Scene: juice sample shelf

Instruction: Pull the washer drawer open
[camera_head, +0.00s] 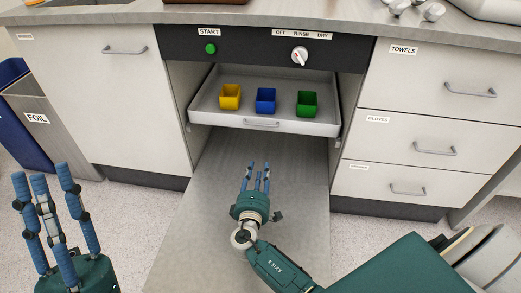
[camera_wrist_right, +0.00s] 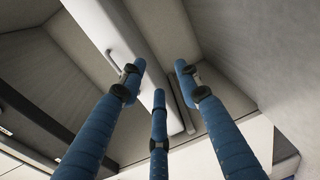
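The washer drawer (camera_head: 300,126) is a white tray under the black control panel, with a grey bar handle (camera_head: 262,123) on its front. Its inside shows from above, and it holds a yellow cup (camera_head: 230,97), a blue cup (camera_head: 265,101) and a green cup (camera_head: 307,104). My right gripper (camera_head: 259,172) is open and empty, below and in front of the handle, above the lowered washer door. In the right wrist view its three blue fingers (camera_wrist_right: 159,75) are apart; the handle (camera_wrist_right: 113,62) lies left of their tips, untouched. My left gripper (camera_head: 41,176) is open and empty at the lower left.
The lowered washer door (camera_head: 200,225) lies flat below the drawer. The panel above carries a green START button (camera_head: 210,48) and a knob (camera_head: 300,56). Labelled drawers (camera_head: 430,135) stand at right, a white cupboard (camera_head: 105,95) at left. A FOIL bin (camera_head: 50,115) stands far left.

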